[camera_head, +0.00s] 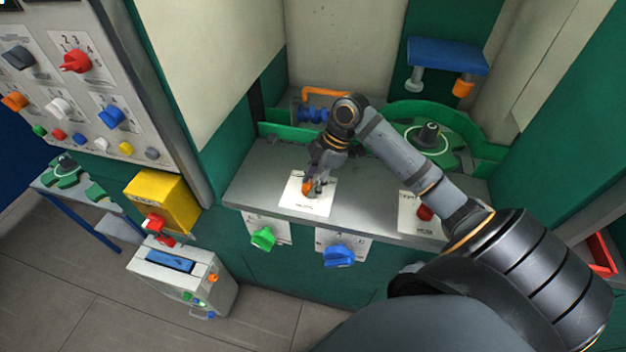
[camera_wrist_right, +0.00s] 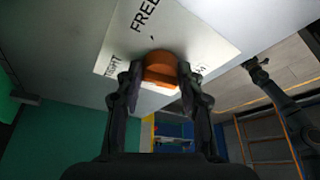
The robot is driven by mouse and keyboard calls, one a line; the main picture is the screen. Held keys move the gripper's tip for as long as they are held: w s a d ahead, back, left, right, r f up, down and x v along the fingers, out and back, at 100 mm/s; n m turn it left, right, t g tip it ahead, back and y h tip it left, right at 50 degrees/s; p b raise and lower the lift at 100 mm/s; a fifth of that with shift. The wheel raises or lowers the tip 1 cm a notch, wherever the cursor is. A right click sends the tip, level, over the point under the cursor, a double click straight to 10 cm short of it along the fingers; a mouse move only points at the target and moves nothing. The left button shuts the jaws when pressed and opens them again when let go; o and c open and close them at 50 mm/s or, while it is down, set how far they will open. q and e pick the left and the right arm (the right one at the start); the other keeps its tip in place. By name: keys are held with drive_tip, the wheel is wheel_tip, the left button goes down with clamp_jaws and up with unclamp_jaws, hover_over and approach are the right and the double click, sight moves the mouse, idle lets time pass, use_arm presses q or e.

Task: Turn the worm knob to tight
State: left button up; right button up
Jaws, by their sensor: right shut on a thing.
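The orange worm knob (camera_head: 307,187) sits on a white label plate (camera_head: 318,207) on the grey bench top. In the right wrist view the knob (camera_wrist_right: 160,70) is between the two dark fingers of my right gripper (camera_wrist_right: 162,80), which is shut on it. The plate (camera_wrist_right: 200,42) reads FREE above the knob and TIGHT to its left; lettering on the right is partly hidden by a finger. Which mark the knob points to cannot be told. A dark arm end (camera_wrist_right: 258,72) at the right of the wrist view appears to be my left gripper, too small to read.
A red knob (camera_head: 425,212) is on the bench at right. A green knob (camera_head: 263,238) and a blue knob (camera_head: 339,256) are on its front face. A green round fixture (camera_head: 429,137) and an orange-handled blue part (camera_head: 313,113) stand behind. A control panel (camera_head: 75,90) is at left.

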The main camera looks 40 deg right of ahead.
drive_tip(key=shift+w+n+g, duration=0.1)
drive_tip(key=shift+n+g, duration=0.3)
drive_tip(key=shift+n, duration=0.6)
drive_tip(key=shift+r+n+g+p, duration=0.15)
drive_tip(key=shift+n+g+p, duration=0.2)
drive_tip(key=shift+n, duration=0.45)
drive_tip(key=shift+w+r+n+g+p, duration=0.1)
drive_tip(key=shift+n+g+p, duration=0.25)
drive_tip(key=shift+n+p, duration=0.8)
drive_tip(key=shift+a+n+g+p, duration=0.1)
drive_tip(key=shift+n+g+p, duration=0.3)
drive_tip(key=shift+p, duration=0.6)
drive_tip(key=shift+f+n, duration=0.25)
drive_tip(key=shift+n, duration=0.1)
drive_tip(key=shift+p, duration=0.3)
drive_tip(key=o, duration=1.2)
drive_tip(key=shift+c, duration=0.2)
